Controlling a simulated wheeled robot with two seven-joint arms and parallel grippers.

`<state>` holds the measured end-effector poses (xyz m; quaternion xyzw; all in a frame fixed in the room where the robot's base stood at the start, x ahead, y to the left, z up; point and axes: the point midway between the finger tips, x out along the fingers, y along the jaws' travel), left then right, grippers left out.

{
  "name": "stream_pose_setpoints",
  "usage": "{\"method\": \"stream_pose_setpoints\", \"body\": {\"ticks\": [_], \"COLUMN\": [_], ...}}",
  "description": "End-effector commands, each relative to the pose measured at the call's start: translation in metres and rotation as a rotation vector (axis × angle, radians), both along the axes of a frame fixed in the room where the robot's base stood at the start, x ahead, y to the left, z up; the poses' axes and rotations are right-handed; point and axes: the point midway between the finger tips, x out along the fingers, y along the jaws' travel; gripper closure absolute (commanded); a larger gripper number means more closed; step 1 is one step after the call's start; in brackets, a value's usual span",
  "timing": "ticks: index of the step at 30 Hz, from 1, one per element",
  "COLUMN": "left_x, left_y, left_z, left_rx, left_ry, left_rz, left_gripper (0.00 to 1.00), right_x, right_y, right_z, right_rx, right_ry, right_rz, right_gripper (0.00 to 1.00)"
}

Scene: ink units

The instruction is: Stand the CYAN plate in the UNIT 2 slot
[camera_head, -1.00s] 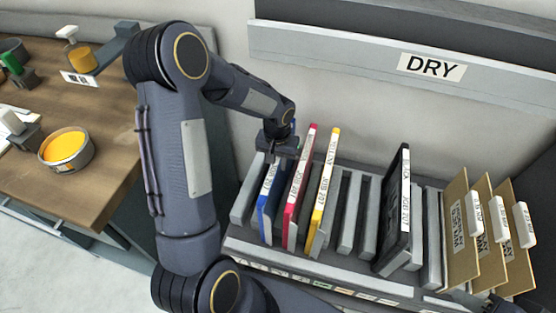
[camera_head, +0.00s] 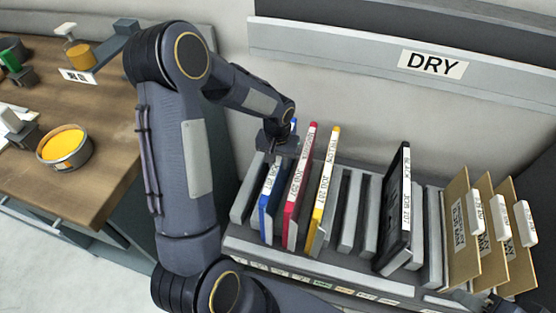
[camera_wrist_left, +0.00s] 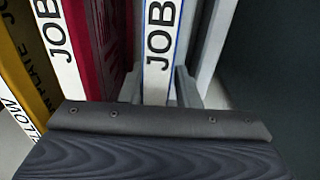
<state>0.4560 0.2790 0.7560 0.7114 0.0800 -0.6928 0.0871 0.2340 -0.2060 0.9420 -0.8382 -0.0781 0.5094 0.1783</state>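The cyan plate (camera_head: 268,195), which looks blue with a white labelled edge, stands upright in the rack, leftmost of the coloured plates. My left gripper (camera_head: 283,147) is at the plate's upper part and hides some of it. In the left wrist view the plate's white "JOB" edge (camera_wrist_left: 160,55) runs between two grey pieces that look like the fingers, close on both sides. Whether they press on it I cannot tell. Slot unit labels are too small to read. A dark part at the bottom right corner may be my right gripper (camera_head: 495,304); its fingers do not show clearly.
Magenta (camera_head: 300,190), yellow (camera_head: 325,190) and black (camera_head: 398,210) plates stand in the same rack (camera_head: 340,272). Empty slots lie between yellow and black. Brown folders (camera_head: 460,235) stand at the right. A DRY-labelled ledge (camera_head: 330,48) is above. A wooden bench (camera_head: 110,150) holds an ink tin (camera_head: 64,148).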

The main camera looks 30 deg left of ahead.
Motion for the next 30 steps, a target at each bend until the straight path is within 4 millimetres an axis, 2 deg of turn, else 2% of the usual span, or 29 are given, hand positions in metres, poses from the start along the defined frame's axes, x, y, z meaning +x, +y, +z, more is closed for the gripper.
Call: {"method": "stream_pose_setpoints", "body": {"ticks": [1, 4, 14, 24, 30], "left_x": [-0.001, -0.002, -0.001, -0.002, -0.003], "left_y": [0.0, 0.0, 0.001, 0.001, 0.001], "left_z": [-0.002, -0.002, 0.003, 0.057, 0.075], "left_rx": [0.0, 0.001, 0.001, 0.001, 0.001], "left_ry": [0.004, 0.006, 0.004, 0.002, 0.005], "left_rz": [0.0, 0.0, 0.001, 0.001, -0.001], "left_gripper": [0.64, 0.53, 0.53, 0.53, 0.53], "right_x": [0.0, 0.0, 0.0, 0.0, 0.0], "right_y": [0.0, 0.0, 0.0, 0.0, 0.0], "right_z": [-0.001, -0.001, 0.0, 0.004, 0.004], "right_rx": [0.0, 0.0, 0.0, 0.0, 0.0], "right_ry": [0.0, 0.0, 0.0, 0.0, 0.0], "right_rz": [0.0, 0.0, 0.0, 0.0, 0.0], "right_gripper": [0.64, 0.64, 0.64, 0.64, 0.64]}}
